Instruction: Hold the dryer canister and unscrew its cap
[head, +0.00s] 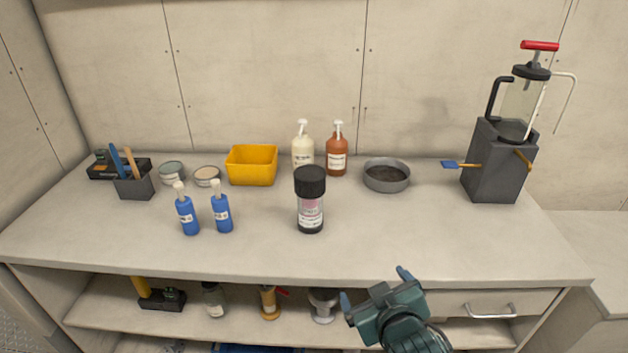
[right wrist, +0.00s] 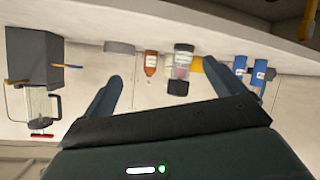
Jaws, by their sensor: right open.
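The dryer canister (head: 311,214) stands upright near the middle of the worktop, clear-walled with pinkish contents and a white label. Its black cap (head: 310,180) sits on top. In the right wrist view, which is upside down, the canister (right wrist: 183,62) and its cap (right wrist: 178,87) show beyond the fingers. My right gripper (head: 375,286) is open and empty, in front of the worktop's front edge, to the right of the canister and apart from it. It also shows in the right wrist view (right wrist: 108,92). My left gripper is not in view.
Two blue bottles (head: 222,211) stand left of the canister. Behind it are a yellow bin (head: 252,166), a cream pump bottle (head: 303,151) and a brown one (head: 337,158). A grey round pan (head: 387,177) and a dark pump unit (head: 492,165) stand right. The front right worktop is clear.

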